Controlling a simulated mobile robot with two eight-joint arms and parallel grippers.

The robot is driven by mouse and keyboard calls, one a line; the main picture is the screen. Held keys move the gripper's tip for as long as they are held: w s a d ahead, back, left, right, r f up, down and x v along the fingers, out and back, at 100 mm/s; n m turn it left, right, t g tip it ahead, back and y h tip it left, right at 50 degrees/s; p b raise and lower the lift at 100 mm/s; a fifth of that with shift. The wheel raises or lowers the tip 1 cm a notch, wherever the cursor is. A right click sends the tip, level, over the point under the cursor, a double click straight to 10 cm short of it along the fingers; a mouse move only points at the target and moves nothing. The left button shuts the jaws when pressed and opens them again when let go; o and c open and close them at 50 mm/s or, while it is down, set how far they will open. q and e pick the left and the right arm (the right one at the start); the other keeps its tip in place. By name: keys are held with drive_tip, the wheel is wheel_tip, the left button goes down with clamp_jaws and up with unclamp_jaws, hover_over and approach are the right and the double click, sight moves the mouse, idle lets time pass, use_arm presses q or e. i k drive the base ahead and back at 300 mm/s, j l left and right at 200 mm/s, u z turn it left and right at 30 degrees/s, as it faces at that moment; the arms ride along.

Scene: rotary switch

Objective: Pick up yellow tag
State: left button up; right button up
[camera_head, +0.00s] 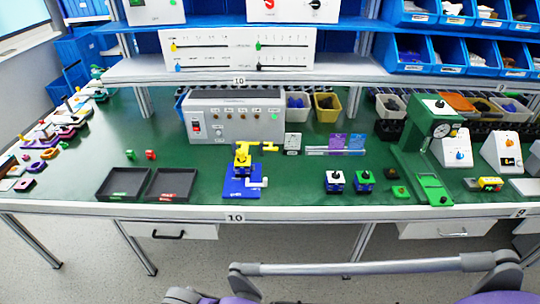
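I cannot single out a yellow tag with certainty. A yellow device (242,158) with yellow arms stands on a blue base (240,188) near the table's middle. A small yellow-and-green box (490,184) lies at the right. Neither of my grippers is in view.
Two black trays (124,183) sit left of the blue base. A grey control box (233,115) stands behind it. White and green switch blocks (335,181) and a green press (428,150) are to the right. A grey bar (360,266) crosses the bottom of the view.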

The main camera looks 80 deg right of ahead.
sight(241, 154)
drive_tip(key=z, duration=2.4)
drive_tip(key=i+l, duration=0.15)
drive_tip(key=i, duration=0.3)
drive_tip(key=i+l+z, duration=0.1)
drive_tip(key=i, duration=0.35)
drive_tip(key=i+l, duration=0.2)
drive_tip(key=i, duration=0.25)
